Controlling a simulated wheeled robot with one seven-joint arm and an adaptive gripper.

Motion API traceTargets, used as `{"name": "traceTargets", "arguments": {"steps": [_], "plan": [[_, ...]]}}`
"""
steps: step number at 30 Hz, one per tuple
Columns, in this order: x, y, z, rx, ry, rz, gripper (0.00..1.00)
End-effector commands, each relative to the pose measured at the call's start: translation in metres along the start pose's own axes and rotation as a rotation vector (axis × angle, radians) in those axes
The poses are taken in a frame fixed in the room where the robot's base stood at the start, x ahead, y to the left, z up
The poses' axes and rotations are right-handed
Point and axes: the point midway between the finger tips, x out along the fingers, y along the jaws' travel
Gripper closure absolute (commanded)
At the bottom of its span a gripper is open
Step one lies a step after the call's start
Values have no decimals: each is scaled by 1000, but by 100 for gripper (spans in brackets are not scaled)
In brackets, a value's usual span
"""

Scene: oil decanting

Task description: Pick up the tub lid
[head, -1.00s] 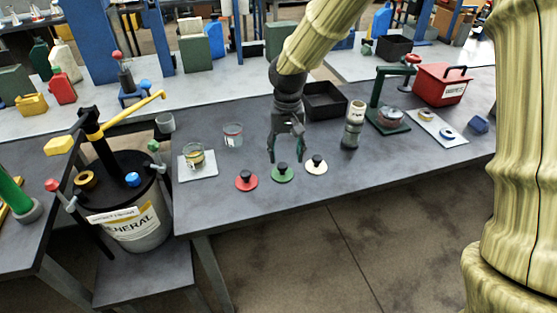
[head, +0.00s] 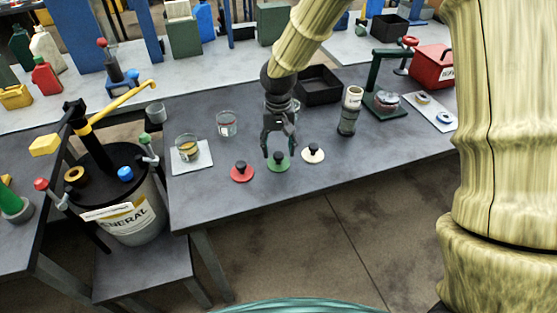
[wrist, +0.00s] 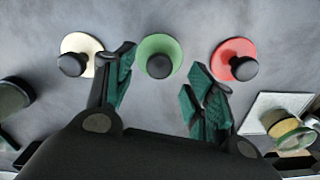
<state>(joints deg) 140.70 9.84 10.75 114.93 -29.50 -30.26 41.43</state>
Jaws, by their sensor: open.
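Three round lids with black knobs lie in a row near the table's front edge: a red lid (head: 242,173), a green lid (head: 278,164) and a cream lid (head: 313,155). I cannot tell by marking which is the tub lid. My gripper (head: 280,151) is open and empty, pointing down just behind and over the green lid. In the wrist view, the green lid (wrist: 158,55) shows ahead, between the lines of the two spread fingers. The cream lid (wrist: 82,55) is left of them and the red lid (wrist: 234,60) right. No finger visibly grips a knob.
A glass beaker (head: 227,124) and a jar of yellowish liquid (head: 187,148) on a white plate stand left. A large drum (head: 122,205) with a pump stands off the table's left end.

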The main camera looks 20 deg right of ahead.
Motion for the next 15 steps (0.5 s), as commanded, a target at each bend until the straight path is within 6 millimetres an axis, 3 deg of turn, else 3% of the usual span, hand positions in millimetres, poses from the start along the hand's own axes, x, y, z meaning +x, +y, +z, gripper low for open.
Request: {"name": "traceTargets", "arguments": {"steps": [9, 15], "plan": [[33, 0, -3, -2, -3, 1, 46], [44, 0, -3, -2, 0, 0, 46]]}}
